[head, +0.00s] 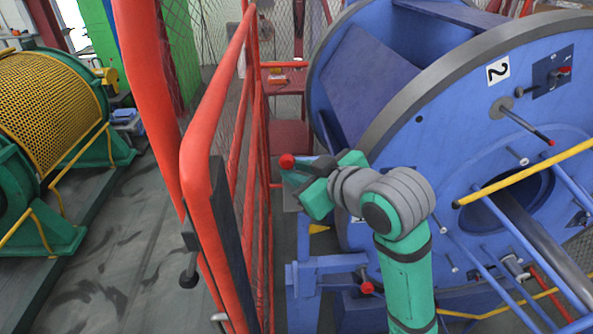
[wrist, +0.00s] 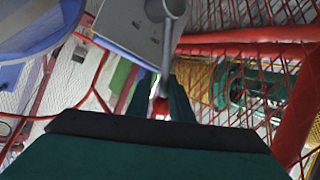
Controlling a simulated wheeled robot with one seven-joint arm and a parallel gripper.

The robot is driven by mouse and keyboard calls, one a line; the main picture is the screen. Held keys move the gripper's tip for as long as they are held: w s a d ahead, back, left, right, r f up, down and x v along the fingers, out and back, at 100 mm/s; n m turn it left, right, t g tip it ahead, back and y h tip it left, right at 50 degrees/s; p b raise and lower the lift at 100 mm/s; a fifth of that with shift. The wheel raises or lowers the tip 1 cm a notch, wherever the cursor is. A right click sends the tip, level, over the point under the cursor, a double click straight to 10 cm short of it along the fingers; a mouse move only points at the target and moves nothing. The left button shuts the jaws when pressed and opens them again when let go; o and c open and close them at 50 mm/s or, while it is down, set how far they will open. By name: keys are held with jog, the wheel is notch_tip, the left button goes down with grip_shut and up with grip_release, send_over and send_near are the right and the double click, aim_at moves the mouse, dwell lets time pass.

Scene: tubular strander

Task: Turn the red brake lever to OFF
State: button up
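The red brake lever's round red knob (head: 287,161) shows left of my gripper (head: 297,177) in the head view, beside the red guard fence. My gripper's fingers reach left to just below the knob. In the wrist view my gripper (wrist: 163,88) has its fingers close together, with a thin grey lever shaft (wrist: 165,50) running down between them. A grey plate (wrist: 130,22) lies behind the shaft. No OFF marking is readable.
The red fence (head: 215,180) stands close on the left. Another red knob (head: 367,288) sits low near the blue frame. Open floor lies left of the fence.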

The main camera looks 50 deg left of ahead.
jog(key=v, duration=1)
jog(key=shift+s+d, duration=0.15)
jog(key=shift+d, duration=0.15)
